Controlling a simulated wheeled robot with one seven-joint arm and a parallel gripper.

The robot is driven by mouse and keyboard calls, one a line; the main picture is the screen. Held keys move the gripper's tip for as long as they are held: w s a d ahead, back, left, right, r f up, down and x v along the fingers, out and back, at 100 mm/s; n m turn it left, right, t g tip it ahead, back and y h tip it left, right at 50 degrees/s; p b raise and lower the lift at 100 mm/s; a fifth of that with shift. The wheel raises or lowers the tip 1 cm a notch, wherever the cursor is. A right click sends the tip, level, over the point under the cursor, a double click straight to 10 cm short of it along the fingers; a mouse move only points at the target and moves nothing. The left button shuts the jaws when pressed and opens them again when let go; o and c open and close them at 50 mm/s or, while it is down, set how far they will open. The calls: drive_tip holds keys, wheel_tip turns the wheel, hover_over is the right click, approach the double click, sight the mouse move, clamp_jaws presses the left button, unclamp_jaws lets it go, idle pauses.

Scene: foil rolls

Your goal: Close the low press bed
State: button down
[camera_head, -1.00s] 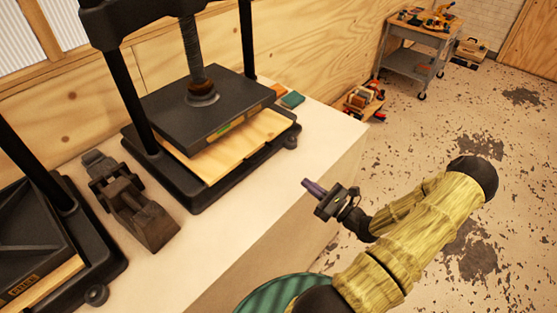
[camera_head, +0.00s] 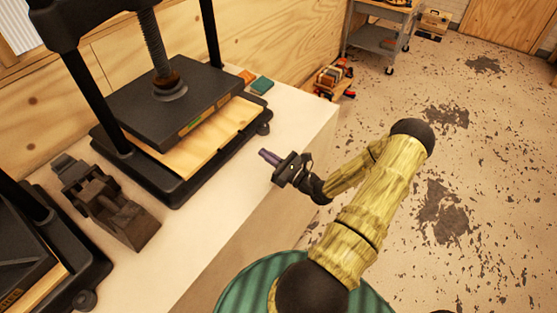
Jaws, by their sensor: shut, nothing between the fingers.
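A black screw press (camera_head: 165,104) stands on the pale bench, with a dark upper plate under its screw. Its low wooden bed (camera_head: 216,136) sticks out at the front from beneath that plate, toward my arm. My gripper (camera_head: 263,153) is shut and empty. In the picture it lies just right of the press's front corner, apart from the wooden bed. A second press (camera_head: 38,258) is partly cut off at the lower left, with a wooden edge showing at its front.
A dark metal tool (camera_head: 108,205) sits on the bench (camera_head: 195,235) between the presses. Beyond the bench edge are a crate of items (camera_head: 330,78), a grey cart (camera_head: 378,38) and open floor.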

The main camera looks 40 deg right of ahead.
drive_tip(key=p, duration=0.2)
approach(234, 135)
drive_tip(key=shift+w+a+r, duration=0.1)
drive_tip(key=shift+w+r, duration=0.2)
drive_tip(key=shift+w, duration=0.2)
drive_tip(key=shift+w+a+r, duration=0.1)
drive_tip(key=shift+w+r, duration=0.15)
drive_tip(key=shift+w, duration=0.25)
drive_tip(key=shift+w+a, duration=0.1)
drive_tip(key=shift+w, duration=0.2)
drive_tip(key=x, duration=0.4)
drive_tip(key=shift+w+a+f, duration=0.1)
drive_tip(key=shift+w+f, duration=0.05)
drive_tip(key=shift+f, duration=0.2)
drive_tip(key=shift+r, duration=0.15)
